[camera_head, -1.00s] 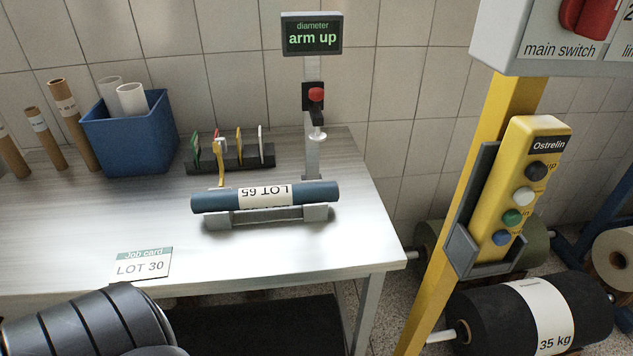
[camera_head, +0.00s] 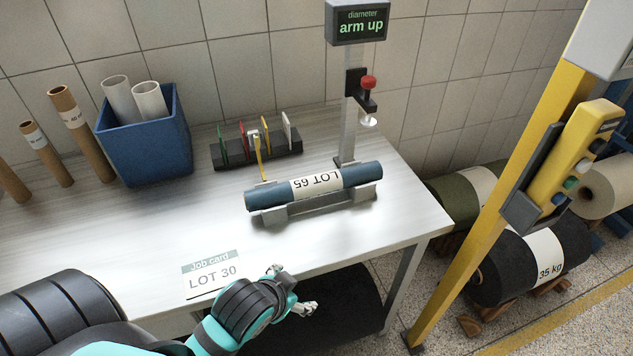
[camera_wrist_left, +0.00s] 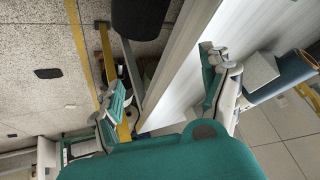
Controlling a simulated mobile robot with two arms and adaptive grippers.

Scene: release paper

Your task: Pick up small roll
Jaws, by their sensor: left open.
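The small roll (camera_head: 268,197), dark blue with a white "LOT 65" label, lies across a grey cradle (camera_head: 300,207) on the table. The label reads upside down. In the left wrist view the roll (camera_wrist_left: 280,75) shows at the right edge, beyond one finger. My left gripper (camera_head: 292,290) is open at the table's front edge, in front of and below the roll, apart from it. In the left wrist view my gripper (camera_wrist_left: 160,68) has its two fingers spread, with the table edge and floor between them. My right gripper is not in view.
A job card (camera_head: 211,275) reading "LOT 30" lies near the front edge. A gauge stand (camera_head: 348,120) with an "arm up" display (camera_head: 359,24) rises behind the roll. A rack of coloured tags (camera_head: 230,158) and a blue bin (camera_head: 150,150) stand behind. A yellow post (camera_head: 480,215) stands right.

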